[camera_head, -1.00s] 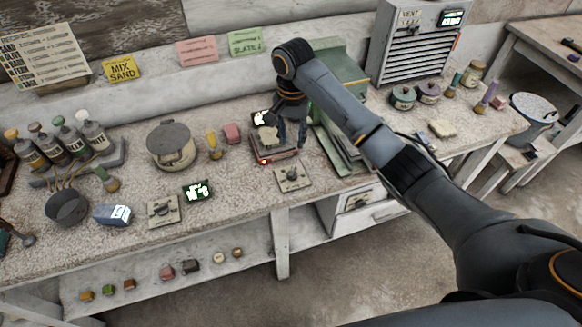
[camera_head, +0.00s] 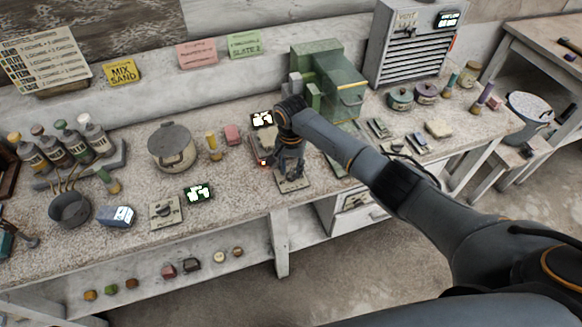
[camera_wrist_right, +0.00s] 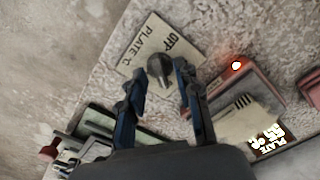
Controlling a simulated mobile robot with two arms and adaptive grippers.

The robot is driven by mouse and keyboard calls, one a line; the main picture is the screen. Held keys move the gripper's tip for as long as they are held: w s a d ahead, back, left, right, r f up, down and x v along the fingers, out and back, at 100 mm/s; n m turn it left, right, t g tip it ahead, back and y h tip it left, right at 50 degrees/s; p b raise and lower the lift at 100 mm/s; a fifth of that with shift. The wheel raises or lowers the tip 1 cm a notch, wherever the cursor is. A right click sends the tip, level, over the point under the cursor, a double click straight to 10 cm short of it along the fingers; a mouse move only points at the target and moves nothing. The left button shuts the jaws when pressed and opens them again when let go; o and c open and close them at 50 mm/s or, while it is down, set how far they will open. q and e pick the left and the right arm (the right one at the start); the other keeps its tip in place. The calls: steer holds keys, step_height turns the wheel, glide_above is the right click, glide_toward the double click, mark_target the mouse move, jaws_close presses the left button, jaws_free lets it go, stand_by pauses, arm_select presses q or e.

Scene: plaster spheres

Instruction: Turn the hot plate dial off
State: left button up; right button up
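The hot plate dial is a dark round knob (camera_wrist_right: 160,69) on a pale square panel (camera_wrist_right: 140,45) lettered "PLATE °C" and "OFF". In the head view the panel (camera_head: 300,186) shows at the bench's front edge, with the knob mostly hidden by my gripper. My right gripper (camera_head: 291,176) points down over it. In the wrist view its two fingers (camera_wrist_right: 159,72) are apart, one on each side of the knob; I cannot tell whether either touches it. The hot plate (camera_wrist_right: 262,85) beside the panel has a lit orange-red lamp (camera_wrist_right: 236,66). My left gripper is not in view.
A lit display (camera_head: 262,119) stands behind the hot plate. A second dial panel (camera_head: 165,212) and display (camera_head: 197,193) lie to the left. A green machine (camera_head: 330,80) stands behind my right arm. A lidded pot (camera_head: 172,148) stands left of the hot plate.

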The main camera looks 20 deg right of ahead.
steer(key=shift+f, duration=0.1)
jaws_close()
